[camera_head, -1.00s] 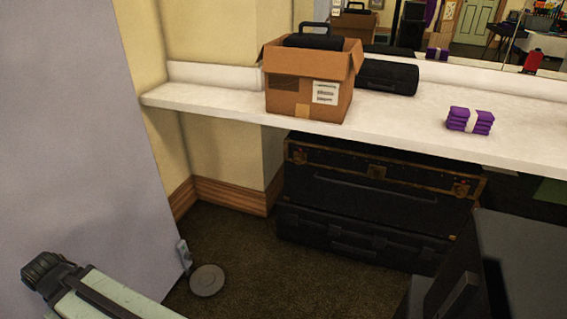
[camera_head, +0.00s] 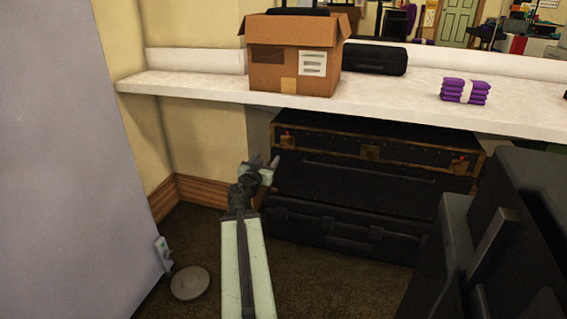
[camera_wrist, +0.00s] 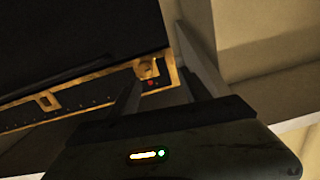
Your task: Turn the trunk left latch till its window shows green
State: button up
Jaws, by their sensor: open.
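The black trunk (camera_head: 330,178) with brass trim lies under the white counter, on top of another black case. Its left latch (camera_head: 287,140) is a small brass piece near the upper left corner. In the wrist view the latch (camera_wrist: 147,68) shows between and beyond my fingers, with a small red window (camera_wrist: 150,82) beside it. I see no green there. My gripper (camera_head: 265,163) is open and empty, just left of and below the latch in the head view. In the wrist view my gripper (camera_wrist: 160,58) has its fingers spread around the latch's direction; I cannot tell whether they touch the trunk.
The counter (camera_head: 400,105) overhangs the trunk and carries a cardboard box (camera_head: 280,72) and a purple bundle (camera_head: 465,91). The lower black case (camera_head: 345,230) stands on the carpet. A grey panel (camera_head: 65,180) is at left, a dark cabinet (camera_head: 515,240) at right.

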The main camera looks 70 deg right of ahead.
send_near(286, 145)
jog(key=shift+h, duration=0.3)
jog(key=d, duration=0.5)
jog(key=w+d, duration=0.1)
jog(key=d, duration=0.2)
jog(key=shift+f, duration=0.35)
grip_shut()
